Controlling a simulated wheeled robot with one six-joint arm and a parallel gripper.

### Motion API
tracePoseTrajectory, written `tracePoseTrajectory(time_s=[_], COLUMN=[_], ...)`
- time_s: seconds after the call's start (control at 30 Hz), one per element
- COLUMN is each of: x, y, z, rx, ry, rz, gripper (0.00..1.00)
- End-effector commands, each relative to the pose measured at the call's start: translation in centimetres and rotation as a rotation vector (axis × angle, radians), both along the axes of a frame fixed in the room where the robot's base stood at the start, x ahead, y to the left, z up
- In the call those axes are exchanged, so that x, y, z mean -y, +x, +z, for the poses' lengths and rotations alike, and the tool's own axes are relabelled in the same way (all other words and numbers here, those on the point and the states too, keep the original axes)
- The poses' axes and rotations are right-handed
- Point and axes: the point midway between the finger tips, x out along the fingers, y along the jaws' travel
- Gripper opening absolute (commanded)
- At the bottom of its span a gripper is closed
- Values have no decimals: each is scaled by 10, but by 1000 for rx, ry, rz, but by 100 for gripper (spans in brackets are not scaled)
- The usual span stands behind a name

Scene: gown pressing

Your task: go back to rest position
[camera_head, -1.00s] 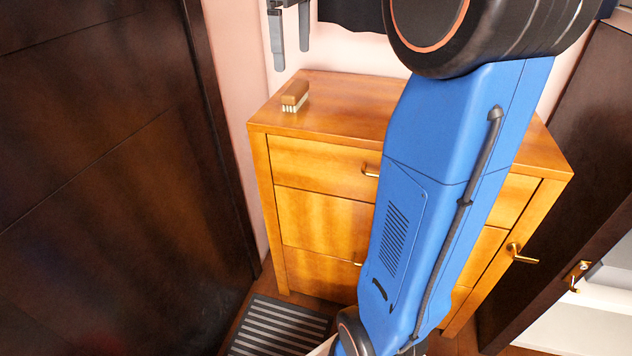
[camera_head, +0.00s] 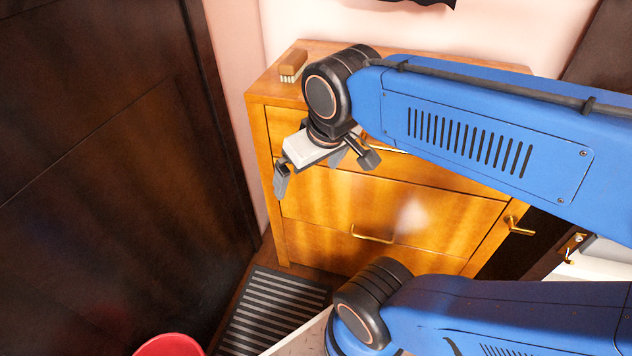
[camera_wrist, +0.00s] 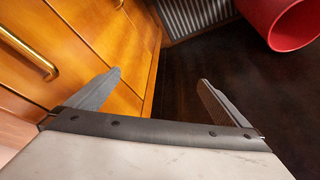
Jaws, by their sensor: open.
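My gripper (camera_head: 312,175) is in front of the upper part of the wooden dresser in the head view, pointing downward. In the wrist view its two fingers (camera_wrist: 160,90) are spread apart with nothing between them. My blue arm reaches across from the right and hides part of the dresser top and its right side.
The wooden dresser (camera_head: 330,205) has brass handles, and a brush (camera_head: 292,66) lies on its top left. A striped mat (camera_head: 268,315) is on the floor. A red round container (camera_head: 170,345) stands at the bottom, also in the wrist view (camera_wrist: 283,22). A dark wooden panel fills the left.

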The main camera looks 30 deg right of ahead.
Motion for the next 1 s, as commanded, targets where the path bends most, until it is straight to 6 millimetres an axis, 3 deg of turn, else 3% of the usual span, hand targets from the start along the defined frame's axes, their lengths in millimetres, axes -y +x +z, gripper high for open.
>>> tracePoseTrajectory(time_s=[0.2, 0.8, 1.0], x=[-3, -3, -3], y=[-15, -15, -15], z=[-22, -22, -22], rx=[24, 24, 24], ry=[22, 22, 22], rz=[-33, -35, -35], gripper=[100, 100, 52])
